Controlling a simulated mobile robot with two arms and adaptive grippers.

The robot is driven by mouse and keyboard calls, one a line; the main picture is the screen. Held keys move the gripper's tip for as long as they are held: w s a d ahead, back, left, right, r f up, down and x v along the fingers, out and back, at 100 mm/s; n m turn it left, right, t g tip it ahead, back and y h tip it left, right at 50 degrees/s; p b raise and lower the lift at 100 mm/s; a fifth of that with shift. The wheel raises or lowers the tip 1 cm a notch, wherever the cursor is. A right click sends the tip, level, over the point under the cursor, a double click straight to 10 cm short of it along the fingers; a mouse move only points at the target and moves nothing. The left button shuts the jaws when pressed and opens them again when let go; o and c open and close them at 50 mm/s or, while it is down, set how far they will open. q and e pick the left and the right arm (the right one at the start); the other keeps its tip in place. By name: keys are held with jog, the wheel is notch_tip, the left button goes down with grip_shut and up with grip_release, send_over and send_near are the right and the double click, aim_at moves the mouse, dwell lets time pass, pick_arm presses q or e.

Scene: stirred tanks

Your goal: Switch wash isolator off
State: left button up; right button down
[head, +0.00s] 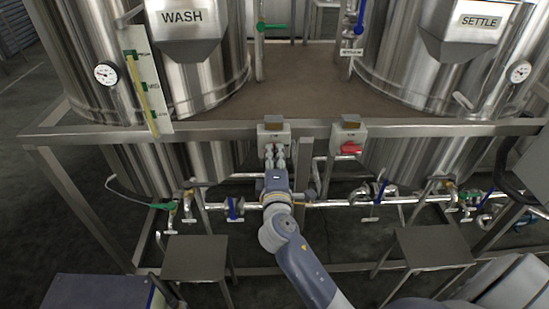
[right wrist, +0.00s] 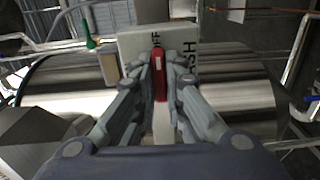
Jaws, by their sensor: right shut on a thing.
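The wash isolator (head: 274,135) is a pale box on the frame rail below the WASH tank in the head view. In the right wrist view its box (right wrist: 130,44) carries partly hidden lettering. Its red handle (right wrist: 158,72) stands upright in that picture between the fingers of my right gripper (right wrist: 161,85). My right gripper, also in the head view (head: 274,156), is shut on the handle and covers the lower front of the box. My left gripper is not in view.
A second isolator (head: 348,138) with a red handle sits to the right, below the SETTLE tank. Pipes with blue-handled valves (head: 235,208) run below the rail. Two steel stools (head: 194,256) (head: 434,246) stand in front.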

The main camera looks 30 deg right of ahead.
jog(key=c, duration=1.7)
grip_release()
jog(key=shift+o, duration=0.2)
jog(key=v, duration=1.2)
